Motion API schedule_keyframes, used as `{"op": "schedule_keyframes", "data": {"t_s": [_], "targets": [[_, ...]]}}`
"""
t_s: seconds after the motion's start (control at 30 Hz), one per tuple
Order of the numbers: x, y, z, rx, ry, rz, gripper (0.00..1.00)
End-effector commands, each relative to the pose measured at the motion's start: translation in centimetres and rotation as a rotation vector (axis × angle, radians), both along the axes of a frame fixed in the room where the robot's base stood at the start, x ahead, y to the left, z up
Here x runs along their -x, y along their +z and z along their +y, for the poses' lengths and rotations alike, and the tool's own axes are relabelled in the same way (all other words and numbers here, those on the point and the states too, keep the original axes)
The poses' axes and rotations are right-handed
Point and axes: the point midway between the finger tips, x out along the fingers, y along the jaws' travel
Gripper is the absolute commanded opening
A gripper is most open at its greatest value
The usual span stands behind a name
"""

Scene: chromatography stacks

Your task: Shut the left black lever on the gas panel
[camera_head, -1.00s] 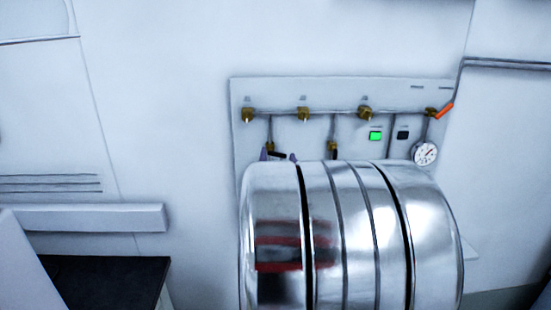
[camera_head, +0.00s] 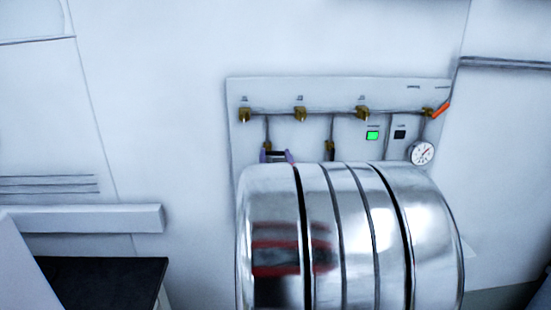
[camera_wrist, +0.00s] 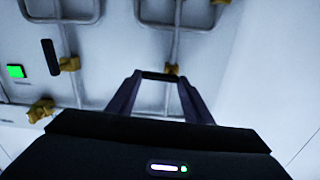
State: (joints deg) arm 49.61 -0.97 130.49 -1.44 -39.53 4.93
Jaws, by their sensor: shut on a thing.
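The left black lever (camera_wrist: 160,76) lies crosswise to its pipe, between the two dark purple fingertips of my gripper (camera_wrist: 160,80). A brass valve body (camera_wrist: 173,69) sits just behind it. In the head view my gripper (camera_head: 276,157) is at the left lower valve of the gas panel (camera_head: 350,95), its fingers closed in on the lever's two ends. The other black lever (camera_wrist: 51,57) stands apart to the left in the wrist view and runs along its pipe. The lower part of the valves in the head view is hidden behind a shiny cylinder.
The shiny metal cylinder (camera_head: 350,240) fills the lower middle of the head view. The panel also bears brass valves (camera_head: 300,114) along the top, an orange handle (camera_head: 440,108), a green light (camera_head: 372,135) and a round gauge (camera_head: 422,153). A dark-topped surface (camera_head: 100,280) is lower left.

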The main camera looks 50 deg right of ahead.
Motion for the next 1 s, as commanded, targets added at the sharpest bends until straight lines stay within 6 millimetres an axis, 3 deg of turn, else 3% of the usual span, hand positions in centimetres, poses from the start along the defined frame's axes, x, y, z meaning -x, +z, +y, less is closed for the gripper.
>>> {"op": "schedule_keyframes", "data": {"t_s": [0.47, 0.5, 0.77, 1.0], "targets": [[0.00, 0.16, 0.00, 0.055, -0.001, 0.063, 0.24], [0.00, 0.16, 0.00, 0.055, -0.001, 0.063, 0.47], [-0.05, 0.16, 0.07, 0.055, 0.000, 0.062, 0.65], [-0.08, 0.16, 0.14, 0.054, 0.001, 0.062, 0.65]]}}
